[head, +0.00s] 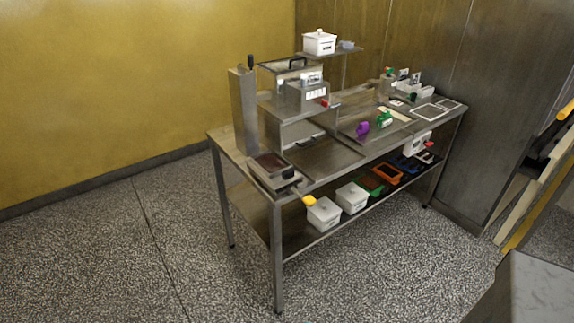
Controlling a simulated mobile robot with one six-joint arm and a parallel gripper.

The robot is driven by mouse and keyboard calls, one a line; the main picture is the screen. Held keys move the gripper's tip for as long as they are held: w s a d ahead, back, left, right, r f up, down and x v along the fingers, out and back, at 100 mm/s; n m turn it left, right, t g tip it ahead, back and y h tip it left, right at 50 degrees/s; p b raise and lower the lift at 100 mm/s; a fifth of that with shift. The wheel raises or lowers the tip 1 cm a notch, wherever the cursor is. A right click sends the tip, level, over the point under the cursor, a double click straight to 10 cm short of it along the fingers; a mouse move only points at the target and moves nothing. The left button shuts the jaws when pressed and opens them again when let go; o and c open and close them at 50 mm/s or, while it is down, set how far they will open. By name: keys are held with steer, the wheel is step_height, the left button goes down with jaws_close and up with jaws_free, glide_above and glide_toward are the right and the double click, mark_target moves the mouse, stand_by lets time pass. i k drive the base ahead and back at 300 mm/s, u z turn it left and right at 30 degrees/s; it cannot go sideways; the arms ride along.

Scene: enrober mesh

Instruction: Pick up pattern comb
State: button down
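I cannot pick out the pattern comb for certain at this size. Small coloured items lie on the steel table (328,161). A purple item (362,128) and a green item (384,119) sit near each other on its right half. My gripper is not in view.
White lidded tubs (323,214) and orange (388,173) and blue trays (408,163) stand on the lower shelf. A steel machine (305,94) rises at the table's back left. A grey block (540,290) fills the lower right corner. Speckled floor is clear in front and left.

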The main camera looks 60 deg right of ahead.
mark_target(364, 128)
steer(key=u, duration=1.75)
steer(key=k, duration=0.1)
steer(key=z, duration=3.05)
steer(key=k, duration=0.9)
steer(key=u, duration=0.2)
steer(key=i, duration=0.65)
steer(key=z, duration=0.05)
